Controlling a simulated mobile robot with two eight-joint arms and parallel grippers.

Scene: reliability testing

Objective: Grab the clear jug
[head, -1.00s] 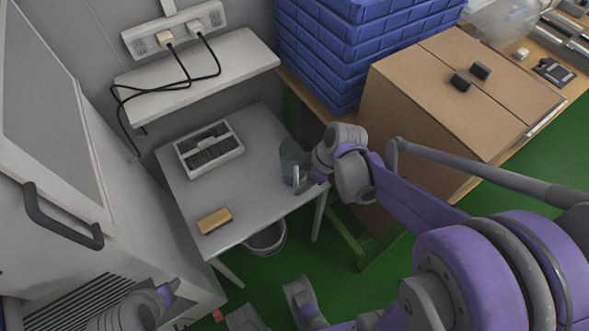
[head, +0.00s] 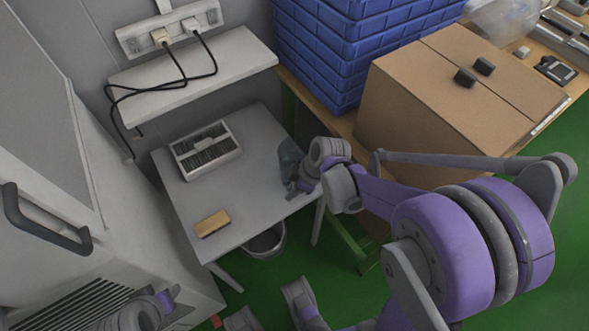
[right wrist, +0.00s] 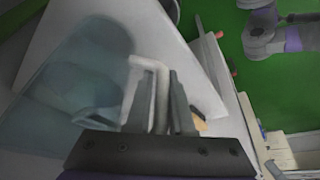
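The clear jug (head: 289,155) stands on the small grey table (head: 247,178), near its right edge. In the right wrist view the see-through jug (right wrist: 75,85) fills the left side, with its pale handle (right wrist: 151,64) at the fingers. My right gripper (head: 297,187) is at the jug's handle in the head view. In the right wrist view its fingers (right wrist: 163,100) are close together around the handle; whether they press on it is unclear. My left gripper (head: 168,299) is low at the left, partly seen, away from the jug; its finger opening cannot be made out.
A tray with dark slots (head: 206,149) and a yellow-brown block (head: 213,224) lie on the table. A bin (head: 266,241) stands below it. A shelf with cables (head: 195,75) is behind. Blue crates (head: 355,45) and a cardboard box (head: 455,100) stand at the right.

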